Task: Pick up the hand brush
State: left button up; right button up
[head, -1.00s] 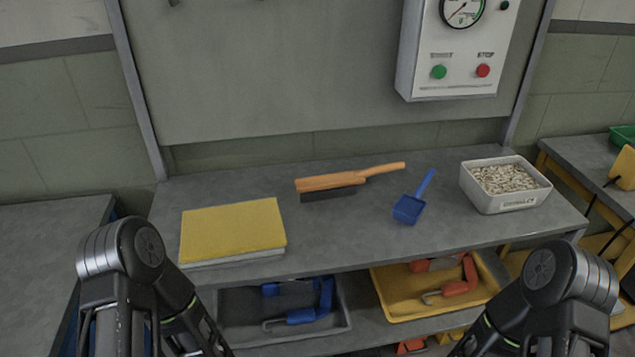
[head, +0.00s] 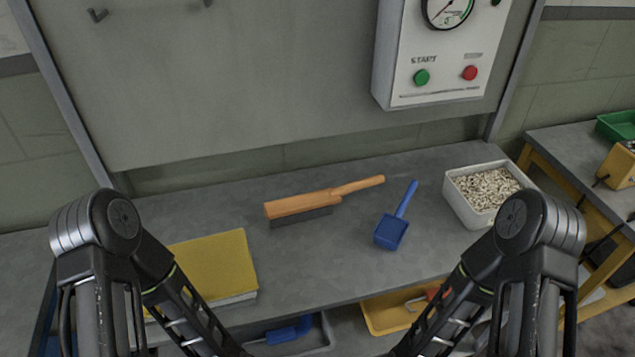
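The hand brush (head: 303,205) lies on the grey workbench top (head: 330,255), near the back and left of centre. It has an orange-brown wooden body, dark bristles underneath, and a handle pointing right and slightly back. Nothing touches it. My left arm comes in at the lower left and my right arm at the lower right, both in front of the bench. Both grippers are below the picture's edge, so their fingers are hidden.
A blue scoop (head: 393,229) lies right of the brush. A white bin of pellets (head: 463,200) stands further right. A yellow book-like block (head: 215,262) lies at the front left. A control box (head: 400,75) with buttons hangs behind. Trays (head: 385,318) sit on the shelf below.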

aim_at(291, 210)
jog(key=k+l+z, duration=0.2)
jog(key=l+z, duration=0.2)
jog(key=l, duration=0.25)
jog(key=k+l+z, duration=0.2)
jog(key=l, duration=0.15)
jog(key=l+z, duration=0.25)
jog(key=l, duration=0.15)
